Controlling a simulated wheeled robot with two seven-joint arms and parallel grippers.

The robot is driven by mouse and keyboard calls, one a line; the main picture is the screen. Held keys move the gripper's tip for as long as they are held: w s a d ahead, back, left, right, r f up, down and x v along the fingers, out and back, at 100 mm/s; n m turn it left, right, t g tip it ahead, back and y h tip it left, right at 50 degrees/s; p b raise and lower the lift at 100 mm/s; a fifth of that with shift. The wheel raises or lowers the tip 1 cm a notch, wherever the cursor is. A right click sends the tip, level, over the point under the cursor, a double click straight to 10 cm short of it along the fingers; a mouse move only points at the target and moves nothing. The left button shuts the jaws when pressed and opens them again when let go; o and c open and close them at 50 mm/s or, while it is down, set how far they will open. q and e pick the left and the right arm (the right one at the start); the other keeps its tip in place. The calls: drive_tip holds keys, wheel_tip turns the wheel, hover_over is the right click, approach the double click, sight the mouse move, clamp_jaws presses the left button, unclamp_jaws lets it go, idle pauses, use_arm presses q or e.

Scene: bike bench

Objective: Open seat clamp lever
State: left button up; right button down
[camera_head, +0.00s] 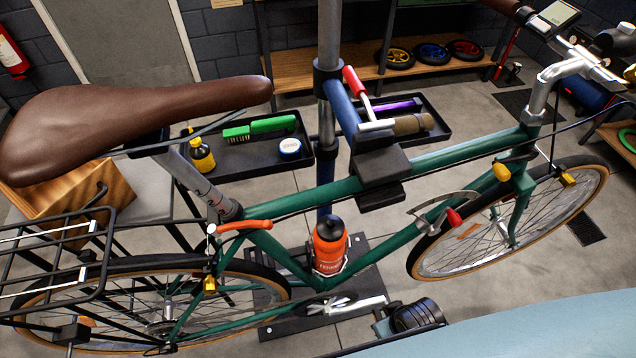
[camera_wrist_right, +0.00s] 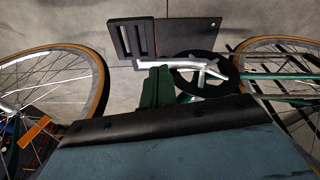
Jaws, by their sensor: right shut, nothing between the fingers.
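The seat clamp lever (camera_head: 243,225) is orange. It sits at the foot of the silver seat post (camera_head: 197,180), with its handle pointing right beside the green frame. No gripper touches it. My right arm shows as a large pale blue shape along the bottom right of the head view. In the right wrist view, my right gripper (camera_wrist_right: 157,88) is shut and empty beyond its dark-edged blue housing. It points toward the crank (camera_wrist_right: 190,66) area, well away from the lever. My left gripper is in neither view. The lever does not show in the right wrist view.
The bike hangs in a stand clamp (camera_head: 380,170) with a red-handled lever (camera_head: 354,82). An orange bottle (camera_head: 329,247) sits on the frame. The brown saddle (camera_head: 130,125) and black rear rack (camera_head: 55,250) flank the lever. Black trays (camera_head: 235,168) stand behind.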

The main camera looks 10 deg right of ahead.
drive_tip(key=w+r+y+p, duration=0.1)
drive_tip(key=w+r+y, duration=0.2)
drive_tip(key=r, duration=1.1)
drive_tip(key=w+a+r+m+y+p, duration=0.1)
drive_tip(key=r+y, duration=0.5)
drive_tip(key=r, duration=0.9)
drive_tip(key=w+a+r+m+y+p, duration=0.1)
drive_tip(key=w+r+y+p, duration=0.2)
drive_tip(key=r, duration=1.1)
drive_tip(key=w+y, duration=0.1)
drive_tip(key=w, duration=0.1)
drive_tip(key=shift+w+r+t+y, duration=0.35)
drive_tip(key=shift+t+y, duration=0.05)
drive_tip(key=shift+a, duration=0.2)
drive_tip(key=p+x, duration=0.3)
drive_tip(key=x, duration=1.5)
drive_tip(key=shift+w+a+f, duration=0.1)
drive_tip(key=shift+w+a, duration=0.05)
drive_tip(key=shift+w+a+f, duration=0.15)
drive_tip(key=shift+a+f, duration=0.2)
drive_tip(key=shift+a, duration=0.25)
drive_tip(key=shift+m, duration=0.3)
